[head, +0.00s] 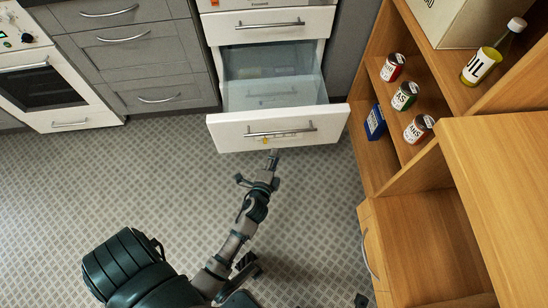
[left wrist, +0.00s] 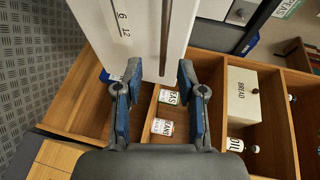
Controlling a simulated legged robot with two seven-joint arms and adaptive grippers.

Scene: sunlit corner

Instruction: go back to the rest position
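My left gripper (head: 271,158) is at the end of my arm, just in front of the open drawer's white front (head: 225,132). In the left wrist view my left gripper (left wrist: 159,75) has its two fingers spread well apart, with nothing held between them. The white drawer front (left wrist: 131,30) and its bar handle (left wrist: 165,35) lie just beyond the fingertips. In the head view the handle (head: 282,131) is a little above the gripper; I cannot tell whether they touch. My right gripper is not clearly visible.
A wooden shelf unit (head: 460,215) stands on the right, with several cans, a blue box (head: 375,122) and an oil bottle (head: 492,52). Grey cabinets (head: 140,50) and a white oven (head: 45,88) line the back. The tiled floor (head: 120,180) left of my arm is clear.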

